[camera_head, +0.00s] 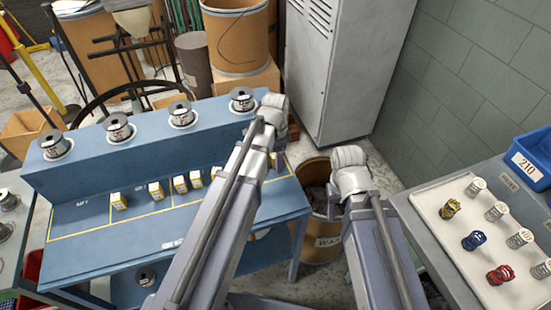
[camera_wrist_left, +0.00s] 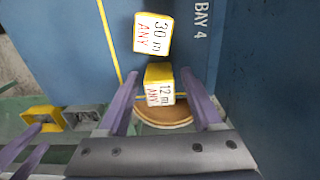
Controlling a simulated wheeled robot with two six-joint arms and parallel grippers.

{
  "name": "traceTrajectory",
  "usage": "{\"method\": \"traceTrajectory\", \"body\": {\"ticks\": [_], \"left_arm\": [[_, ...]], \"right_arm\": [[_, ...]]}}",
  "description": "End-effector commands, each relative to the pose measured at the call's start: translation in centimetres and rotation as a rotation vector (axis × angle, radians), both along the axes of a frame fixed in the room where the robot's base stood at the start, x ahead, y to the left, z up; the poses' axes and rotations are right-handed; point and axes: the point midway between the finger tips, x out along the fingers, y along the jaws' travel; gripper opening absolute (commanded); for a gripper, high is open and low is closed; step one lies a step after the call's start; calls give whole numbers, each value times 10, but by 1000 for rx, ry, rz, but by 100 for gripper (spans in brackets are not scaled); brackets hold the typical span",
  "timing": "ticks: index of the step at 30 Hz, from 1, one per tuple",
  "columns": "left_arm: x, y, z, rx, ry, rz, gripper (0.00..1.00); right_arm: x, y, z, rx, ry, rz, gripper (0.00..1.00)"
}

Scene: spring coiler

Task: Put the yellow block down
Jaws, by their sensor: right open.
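The yellow block (camera_wrist_left: 160,87) with a white "12 m ANY" face is between the two purple fingers of my left gripper (camera_wrist_left: 160,74) in the left wrist view. A gap shows on each side of it, so the gripper is open. I cannot tell exactly how it rests on the surface below. A partly hidden yellow block (camera_head: 216,172) shows beside my left arm in the head view; my arm hides the left gripper there. A second yellow block (camera_wrist_left: 152,35), marked "30 m ANY", stands close by. My right gripper (camera_head: 333,203) is mostly hidden behind its arm, over the waste bin.
The blue bench (camera_head: 105,243) has yellow lines, more yellow blocks (camera_head: 155,191) and a raised shelf with several wire spools (camera_head: 118,127). The waste bin (camera_head: 318,250) stands right of it. A side table (camera_head: 450,245) at right holds coloured springs and a blue bin (camera_head: 533,160).

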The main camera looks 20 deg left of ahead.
Motion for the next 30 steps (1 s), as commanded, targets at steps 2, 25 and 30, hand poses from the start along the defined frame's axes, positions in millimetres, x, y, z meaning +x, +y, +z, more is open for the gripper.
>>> {"method": "traceTrajectory", "body": {"ticks": [2,25,30], "left_arm": [[0,0,0,0,0,0,67],[0,0,58,0,0,0,67],[0,0,84,0,0,0,67]], "right_arm": [[0,0,0,0,0,0,50],[0,0,58,0,0,0,50],[0,0,84,0,0,0,50]]}}
